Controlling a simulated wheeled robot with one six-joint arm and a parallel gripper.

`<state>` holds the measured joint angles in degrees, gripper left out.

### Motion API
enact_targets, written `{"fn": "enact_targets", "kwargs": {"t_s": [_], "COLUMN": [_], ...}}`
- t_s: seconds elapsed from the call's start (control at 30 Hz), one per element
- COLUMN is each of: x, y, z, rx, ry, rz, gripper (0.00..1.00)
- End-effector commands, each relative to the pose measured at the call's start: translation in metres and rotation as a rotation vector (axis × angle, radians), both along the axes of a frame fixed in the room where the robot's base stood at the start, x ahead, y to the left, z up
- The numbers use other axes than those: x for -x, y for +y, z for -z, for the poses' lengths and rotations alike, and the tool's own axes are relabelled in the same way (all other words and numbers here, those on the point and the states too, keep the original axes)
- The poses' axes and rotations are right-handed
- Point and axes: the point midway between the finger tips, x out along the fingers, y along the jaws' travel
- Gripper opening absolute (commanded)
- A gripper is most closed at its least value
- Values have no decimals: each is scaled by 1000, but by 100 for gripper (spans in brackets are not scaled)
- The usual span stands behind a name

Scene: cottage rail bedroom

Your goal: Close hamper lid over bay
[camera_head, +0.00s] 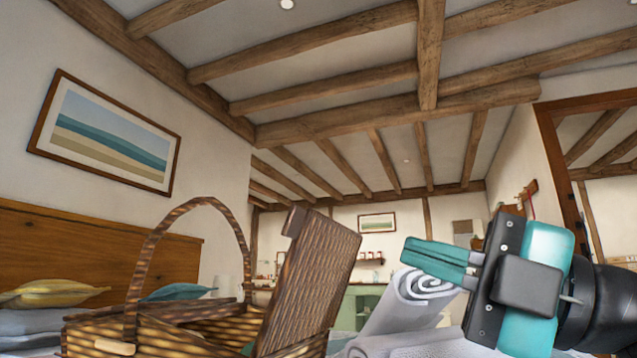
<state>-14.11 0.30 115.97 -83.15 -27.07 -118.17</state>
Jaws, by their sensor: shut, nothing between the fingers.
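A brown wicker hamper (95,336) with a tall arched handle (147,262) stands at the lower left to middle; its base is cut off by the frame. Its right lid (318,280) is raised and leans back a little to the right, so the right bay is open. A flat wicker lid (160,311) lies over the left part. My gripper (407,258) has teal fingers that point left. It is shut and empty, to the right of the raised lid and apart from it. The inside of the bay is mostly hidden.
A rolled grey towel (410,305) stands just under and behind my gripper. A bed with yellow (55,293) and teal (178,292) pillows is at the left. A green cabinet (362,306) is far behind. The air above the hamper is clear.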

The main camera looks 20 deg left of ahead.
Motion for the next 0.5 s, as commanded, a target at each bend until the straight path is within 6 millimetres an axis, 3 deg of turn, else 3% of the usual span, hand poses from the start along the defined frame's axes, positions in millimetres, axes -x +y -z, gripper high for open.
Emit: {"fn": "enact_targets", "kwargs": {"t_s": [0.03, 0.17, 0.5], "x": [0, -1, -5], "y": [6, 20, 82], "z": [-10, -15, -32], "rx": [1, 3, 1], "ry": [6, 5, -1], "rz": [-4, -3, -3], "gripper": [0, 0, 0]}}
